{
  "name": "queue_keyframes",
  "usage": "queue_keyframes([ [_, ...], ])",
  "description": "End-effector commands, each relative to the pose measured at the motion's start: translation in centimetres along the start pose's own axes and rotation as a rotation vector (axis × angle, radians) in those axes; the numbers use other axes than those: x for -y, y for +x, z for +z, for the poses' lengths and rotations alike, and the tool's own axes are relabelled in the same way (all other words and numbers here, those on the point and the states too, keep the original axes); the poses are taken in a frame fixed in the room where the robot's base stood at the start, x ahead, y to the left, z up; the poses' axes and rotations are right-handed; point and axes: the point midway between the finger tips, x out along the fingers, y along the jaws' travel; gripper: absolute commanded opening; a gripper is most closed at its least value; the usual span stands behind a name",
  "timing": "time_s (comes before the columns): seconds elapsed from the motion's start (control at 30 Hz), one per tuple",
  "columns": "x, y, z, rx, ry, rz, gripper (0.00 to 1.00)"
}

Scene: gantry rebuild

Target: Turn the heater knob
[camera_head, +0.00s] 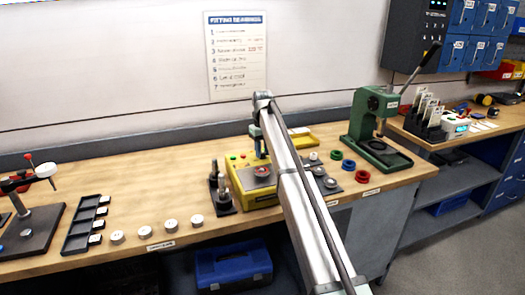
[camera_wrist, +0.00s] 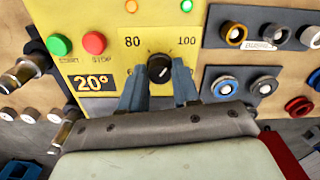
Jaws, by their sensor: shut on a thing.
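The heater is a yellow box (camera_head: 239,183) on the bench, partly hidden by my arm in the head view; its yellow panel (camera_wrist: 108,16) fills the middle of the wrist view. The black heater knob (camera_wrist: 159,66) sits on a pale dial marked 80 and 100, with other marks covered by my fingers. Its small white pointer mark is too small to read surely. My gripper (camera_wrist: 160,80) is shut on the knob, one finger on each side. The display (camera_wrist: 94,83) reads 20°. A green button (camera_wrist: 59,45) and a red button (camera_wrist: 94,43) are left of the dial.
Dark posts (camera_head: 222,195) stand close left of the heater. Trays with rings (camera_wrist: 245,87) lie to its right. A green press (camera_head: 372,130) stands further right. White round pieces (camera_head: 171,225) line the front edge at left.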

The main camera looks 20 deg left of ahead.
Motion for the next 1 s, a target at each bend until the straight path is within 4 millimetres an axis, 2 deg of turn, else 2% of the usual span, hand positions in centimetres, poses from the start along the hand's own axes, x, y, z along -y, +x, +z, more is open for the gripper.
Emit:
queue_keyframes([
  [0.17, 0.0, 0.0, 0.0, 0.0, -0.001, 0.0, 0.01],
  [0.2, 0.0, 0.0, 0.0, 0.0, -0.001, 0.0, 0.32],
  [0.47, 0.0, 0.0, 0.0, 0.0, -0.002, 0.0, 0.56],
  [0.77, 0.0, -0.2, 0.0, 0.0, -0.002, 0.0, 0.56],
  [0.87, 0.0, -1.0, 0.1, 0.001, -0.002, 0.0, 0.56],
  [1.0, 0.0, -3.2, 0.1, 0.002, -0.002, -0.001, 0.56],
])
